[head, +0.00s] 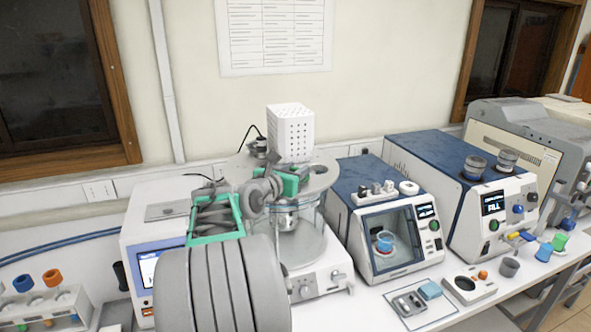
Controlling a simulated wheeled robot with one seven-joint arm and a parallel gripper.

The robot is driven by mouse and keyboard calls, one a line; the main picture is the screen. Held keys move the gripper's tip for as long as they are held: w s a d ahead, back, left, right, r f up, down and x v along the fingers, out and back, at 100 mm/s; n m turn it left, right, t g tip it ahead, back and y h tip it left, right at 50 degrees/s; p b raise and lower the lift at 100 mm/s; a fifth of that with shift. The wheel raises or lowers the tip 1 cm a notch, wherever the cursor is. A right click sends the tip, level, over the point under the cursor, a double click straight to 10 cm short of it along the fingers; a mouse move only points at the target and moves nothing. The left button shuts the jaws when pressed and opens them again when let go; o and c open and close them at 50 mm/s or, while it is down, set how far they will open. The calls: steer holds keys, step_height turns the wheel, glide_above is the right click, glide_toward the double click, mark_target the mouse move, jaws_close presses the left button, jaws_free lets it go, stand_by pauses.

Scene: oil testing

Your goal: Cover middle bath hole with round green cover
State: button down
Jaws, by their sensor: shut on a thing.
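The bath is a clear glass cylinder with a round grey top plate (322,183), on a white base (322,283). One open hole shows at the plate's right side. The middle of the plate is largely hidden behind my arm and gripper. My gripper (289,184), with green parts, is over the front of the plate. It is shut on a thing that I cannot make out. I cannot pick out the round green cover apart from the gripper's own green parts. Whether the held thing touches the plate cannot be told.
A white perforated tower (291,132) rises at the back of the bath plate. A blue-topped instrument (378,237) stands close on the right, with a larger one (462,190) beyond it. A white instrument (160,222) stands left. A tube rack (50,308) is at far left.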

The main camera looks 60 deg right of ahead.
steer(key=shift+r, duration=0.1)
steer(key=shift+r+p, duration=0.55)
steer(key=shift+r, duration=0.2)
steer(key=shift+f+b, duration=0.35)
steer(key=shift+f, duration=0.5)
stand_by(0.4)
steer(key=c, duration=1.3)
jaws_free()
steer(key=shift+o, duration=0.2)
steer(key=a+r, duration=0.1)
steer(key=a, duration=1)
steer(key=shift+r+p, duration=0.35)
